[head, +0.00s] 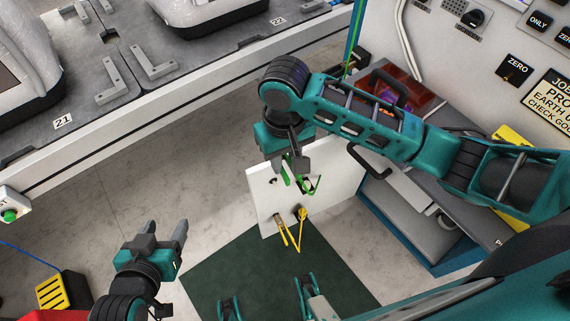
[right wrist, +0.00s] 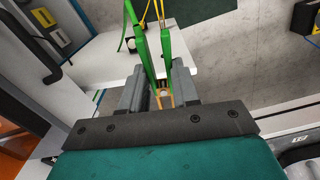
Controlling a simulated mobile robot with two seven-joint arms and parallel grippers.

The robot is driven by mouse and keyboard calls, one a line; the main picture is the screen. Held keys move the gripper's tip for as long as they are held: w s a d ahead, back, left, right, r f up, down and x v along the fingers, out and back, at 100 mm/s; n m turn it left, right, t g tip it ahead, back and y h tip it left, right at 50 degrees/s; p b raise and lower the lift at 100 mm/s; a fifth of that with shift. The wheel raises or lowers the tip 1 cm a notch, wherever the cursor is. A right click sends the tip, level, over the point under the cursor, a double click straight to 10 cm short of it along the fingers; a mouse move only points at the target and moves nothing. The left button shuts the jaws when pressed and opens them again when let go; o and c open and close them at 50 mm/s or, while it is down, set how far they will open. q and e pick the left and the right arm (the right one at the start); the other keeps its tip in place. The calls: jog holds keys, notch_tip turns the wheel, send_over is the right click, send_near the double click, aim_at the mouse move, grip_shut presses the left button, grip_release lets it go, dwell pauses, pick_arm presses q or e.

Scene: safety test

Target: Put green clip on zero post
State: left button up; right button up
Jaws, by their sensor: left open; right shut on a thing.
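The green clip (head: 314,186) hangs at my right gripper (head: 292,166), in front of the white board. In the right wrist view the right gripper (right wrist: 160,88) is shut on the clip; its two long green arms (right wrist: 140,50) reach forward from between the fingers, with copper-coloured parts near them. No green clip touches a post that I can make out. A black "ZERO" label (head: 515,68) is on the grey panel at the upper right, away from the gripper; the post itself is not clear. My left gripper (head: 164,243) is open and empty at the lower left.
The white board (head: 262,200) carries yellow clips (head: 302,214) on its lower part. A dark green mat (head: 240,275) lies on the floor. A bench (head: 190,75) with trays runs across the upper left. A black-and-yellow box (head: 55,292) is at the lower left.

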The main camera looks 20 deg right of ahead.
aim_at(293, 176)
jog(key=shift+r, duration=0.5)
jog(key=shift+s+r+p, duration=0.2)
jog(key=shift+s+p, duration=0.05)
jog(key=shift+p, duration=0.2)
jog(key=s+p, duration=0.3)
jog(key=shift+d, duration=0.25)
jog(key=shift+s+d+f+p, duration=0.1)
jog(key=shift+s+f+p, duration=0.05)
jog(key=shift+s+p, duration=0.35)
